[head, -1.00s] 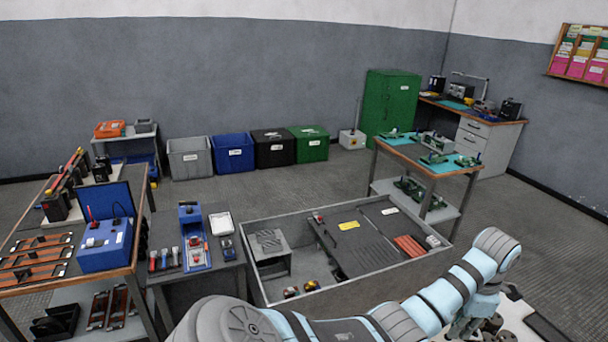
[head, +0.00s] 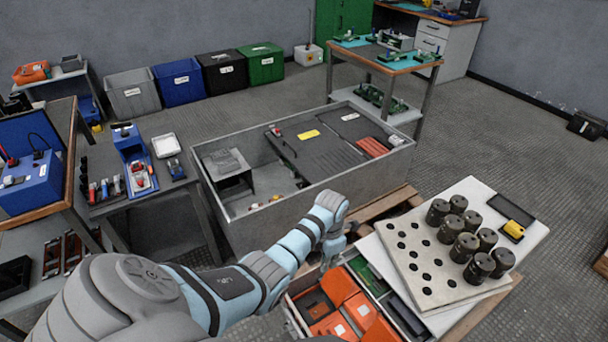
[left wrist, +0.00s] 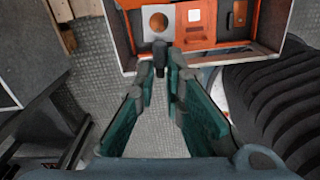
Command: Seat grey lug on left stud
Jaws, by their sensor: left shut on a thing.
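My left gripper (head: 326,262) hangs at the end of its pale blue arm, above the orange-filled box in the head view. In the left wrist view its green-padded fingers (left wrist: 160,84) are closed toward each other at the tips. A small dark grey piece (left wrist: 160,54) shows at the fingertips; it may be the grey lug, but it is too small to be sure. The piece cannot be made out in the head view. I cannot pick out the left stud in either view. My right gripper is not in view.
A box with orange inserts (head: 320,323) lies below the gripper. Right of it, a pale holed board (head: 410,283) carries several dark cylinders (head: 465,247), with a yellow item (head: 514,229) behind.

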